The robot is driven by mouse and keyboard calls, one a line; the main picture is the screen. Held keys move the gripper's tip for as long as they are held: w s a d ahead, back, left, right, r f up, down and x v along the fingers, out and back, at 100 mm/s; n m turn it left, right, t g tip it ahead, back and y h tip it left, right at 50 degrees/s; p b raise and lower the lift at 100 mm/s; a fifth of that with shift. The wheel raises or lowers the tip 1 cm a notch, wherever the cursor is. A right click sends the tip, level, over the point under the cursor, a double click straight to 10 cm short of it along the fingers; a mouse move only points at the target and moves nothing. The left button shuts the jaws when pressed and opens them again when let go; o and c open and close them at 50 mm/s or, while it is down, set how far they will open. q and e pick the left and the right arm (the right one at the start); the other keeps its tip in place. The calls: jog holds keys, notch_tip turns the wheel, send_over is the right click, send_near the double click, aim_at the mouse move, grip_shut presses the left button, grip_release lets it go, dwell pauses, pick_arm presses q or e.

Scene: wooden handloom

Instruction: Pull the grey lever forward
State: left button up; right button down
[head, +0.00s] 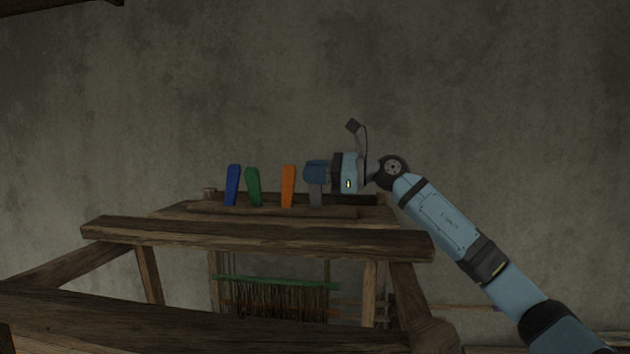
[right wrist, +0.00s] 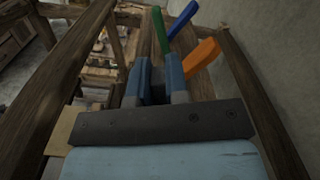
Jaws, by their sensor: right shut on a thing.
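The grey lever (head: 316,197) stands at the right end of the row of levers on top of the wooden loom. Only its lower part shows in the head view; its top is hidden by my right gripper (head: 314,173). My right gripper is shut on the grey lever, its arm reaching in from the right. In the right wrist view the blue fingers of my right gripper (right wrist: 158,88) are close together, and the lever between them is mostly hidden. My left gripper is not in view.
An orange lever (head: 288,186) stands just left of my right gripper, then a green lever (head: 253,187) and a blue lever (head: 233,185). A thick wooden beam (head: 250,239) crosses in front of them. A bare wall (head: 480,130) stands behind the loom.

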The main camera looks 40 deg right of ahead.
jog(key=shift+s+a+f+n, duration=0.15)
jog(key=shift+a+n, duration=0.05)
jog(key=shift+n, duration=0.1)
jog(key=shift+b, duration=0.3)
jog(key=c, duration=1.1)
grip_release()
jog(key=shift+s, duration=0.1)
